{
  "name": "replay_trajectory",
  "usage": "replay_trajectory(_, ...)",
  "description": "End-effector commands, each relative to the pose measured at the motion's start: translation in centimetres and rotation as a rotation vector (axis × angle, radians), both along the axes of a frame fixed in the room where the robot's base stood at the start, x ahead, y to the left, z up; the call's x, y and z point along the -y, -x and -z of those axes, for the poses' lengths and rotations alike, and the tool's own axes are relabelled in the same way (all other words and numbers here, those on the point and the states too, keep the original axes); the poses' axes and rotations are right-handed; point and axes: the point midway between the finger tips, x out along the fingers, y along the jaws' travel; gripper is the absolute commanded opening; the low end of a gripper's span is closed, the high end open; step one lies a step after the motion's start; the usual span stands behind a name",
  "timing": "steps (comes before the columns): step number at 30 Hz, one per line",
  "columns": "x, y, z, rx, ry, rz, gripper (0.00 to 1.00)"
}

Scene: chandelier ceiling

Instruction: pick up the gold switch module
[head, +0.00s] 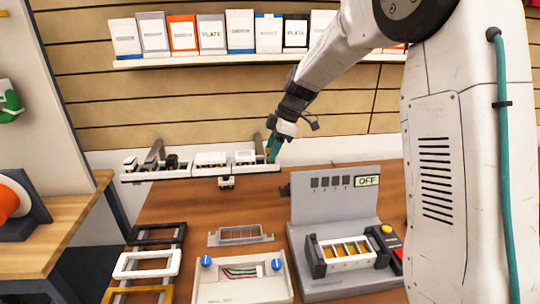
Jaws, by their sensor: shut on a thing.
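My gripper (274,148) reaches down to the right end of a white module rack (200,174). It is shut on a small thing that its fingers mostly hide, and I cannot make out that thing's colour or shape. The rack holds dark modules (171,162) at the left and white modules (211,159) in the middle, with more white ones (245,157) towards the right. I cannot pick out a gold switch module in this view; the rack's right end is partly covered by my gripper.
Below the rack, the wooden table (188,205) bears black, white and gold frames (147,264), a metal bracket (240,235), a wall box (240,282) with blue knobs, and a grey test stand (335,203) reading OFF. A shelf of boxes (240,32) hangs behind.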

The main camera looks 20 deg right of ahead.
Motion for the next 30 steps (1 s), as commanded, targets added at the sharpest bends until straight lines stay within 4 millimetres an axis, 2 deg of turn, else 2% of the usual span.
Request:
replay_trajectory(7,0.0,0.0,-0.9,0.002,0.0,0.0,0.19)
replay_trajectory(14,0.0,0.0,-3.8,0.003,0.001,-0.001,0.19)
replay_trajectory(24,3.8,7.7,-4.4,0.002,0.0,0.004,0.19)
replay_trajectory(30,5.7,11.6,-4.8,0.002,0.0,0.003,0.19)
